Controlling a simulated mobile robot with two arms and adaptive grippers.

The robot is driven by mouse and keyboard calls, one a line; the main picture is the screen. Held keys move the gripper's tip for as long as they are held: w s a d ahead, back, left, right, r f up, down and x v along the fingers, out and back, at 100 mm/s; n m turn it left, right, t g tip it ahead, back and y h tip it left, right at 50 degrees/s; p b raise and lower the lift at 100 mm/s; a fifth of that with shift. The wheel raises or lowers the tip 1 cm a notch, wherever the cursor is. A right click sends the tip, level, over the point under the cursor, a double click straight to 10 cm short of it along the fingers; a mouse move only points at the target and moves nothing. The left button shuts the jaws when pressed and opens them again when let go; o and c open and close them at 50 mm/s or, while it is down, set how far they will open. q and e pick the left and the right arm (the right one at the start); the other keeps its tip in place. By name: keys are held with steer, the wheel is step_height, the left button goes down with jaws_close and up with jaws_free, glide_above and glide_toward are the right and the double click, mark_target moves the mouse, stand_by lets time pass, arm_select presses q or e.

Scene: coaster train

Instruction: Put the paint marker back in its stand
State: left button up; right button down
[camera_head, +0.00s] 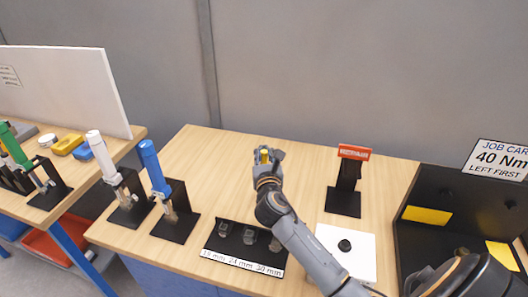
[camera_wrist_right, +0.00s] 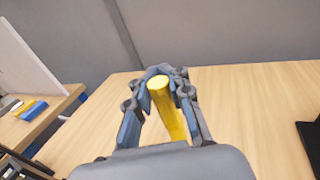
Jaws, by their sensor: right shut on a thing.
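The paint marker, a yellow cylinder (camera_wrist_right: 168,105), stands between the fingers of my right gripper (camera_wrist_right: 165,88) in the right wrist view, its round end up and leaning slightly. In the head view, my right gripper (camera_head: 266,156) is shut on it above the back middle of the wooden table; only a bit of yellow shows. A black stand (camera_head: 345,184) with a red label is to the right of the gripper, apart from it. Its label is too small to read, so I cannot tell if it is the marker's stand. My left gripper is not in view.
A black socket holder (camera_head: 225,254) with a size label lies at the table's front. Blue-handled (camera_head: 151,165) and white-handled (camera_head: 101,154) tools stand in black holders at left. A white plate (camera_head: 330,238) and a black job-card fixture (camera_head: 432,240) are at right. The table (camera_head: 215,155) around the gripper is clear.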

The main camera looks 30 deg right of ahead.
steer(key=shift+f+b, duration=2.15)
steer(key=shift+f, duration=1.15)
steer(key=shift+p, duration=0.3)
steer(key=c, duration=1.1)
jaws_free()
steer(key=shift+c, duration=0.2)
steer(key=v, duration=1.2)
